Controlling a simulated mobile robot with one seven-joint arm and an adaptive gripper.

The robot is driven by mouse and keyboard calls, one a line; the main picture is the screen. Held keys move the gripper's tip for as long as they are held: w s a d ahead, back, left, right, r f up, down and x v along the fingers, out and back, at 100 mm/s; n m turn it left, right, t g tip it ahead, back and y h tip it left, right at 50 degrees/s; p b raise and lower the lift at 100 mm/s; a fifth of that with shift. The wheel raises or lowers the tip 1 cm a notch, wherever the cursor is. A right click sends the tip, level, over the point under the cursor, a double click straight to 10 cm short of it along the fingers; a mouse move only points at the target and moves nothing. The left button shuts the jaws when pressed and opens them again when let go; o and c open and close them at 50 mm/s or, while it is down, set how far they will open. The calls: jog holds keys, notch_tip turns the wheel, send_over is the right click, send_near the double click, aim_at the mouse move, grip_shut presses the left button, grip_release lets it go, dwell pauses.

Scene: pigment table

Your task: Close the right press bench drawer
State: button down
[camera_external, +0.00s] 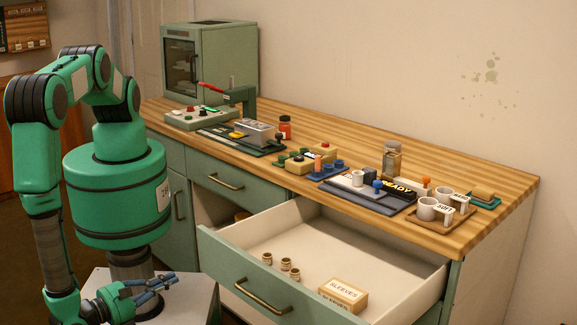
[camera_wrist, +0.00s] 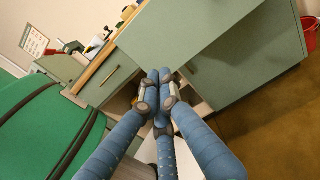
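The right press bench drawer (camera_external: 255,283) stands pulled far out from under the bench top in the external view. Its front is green with a brass bar handle (camera_external: 262,296), and its inside is cream. My gripper (camera_external: 155,287) has blue fingers and is low, left of the drawer front and apart from it. In the wrist view the fingers of my gripper (camera_wrist: 160,88) come together at the tips with nothing visible between them. Green bench panels (camera_wrist: 185,38) fill the upper part of that view. I cannot tell exactly which panel is the drawer front there.
Several small cups and a sleeves box (camera_external: 343,294) lie inside the drawer. The left drawer (camera_external: 215,177) appears shut. The wooden bench top (camera_external: 500,180) carries trays, cups and a green cabinet oven (camera_external: 212,70). A red bin (camera_wrist: 311,38) stands at right in the wrist view.

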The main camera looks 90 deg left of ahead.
aim_at(261, 252)
jog(key=b+x, duration=0.2)
jog(key=x, duration=0.9)
jog(key=p+x, duration=0.3)
jog(key=x, duration=3.1)
jog(key=shift+w+a+f, duration=0.1)
jog(key=shift+f, duration=0.1)
jog(key=shift+w+a, duration=0.3)
jog(key=shift+w, duration=0.05)
jog(key=shift+r, duration=0.1)
jog(key=shift+d, duration=0.1)
jog(key=shift+p+v, duration=0.75)
jog(key=shift+v, duration=6.3)
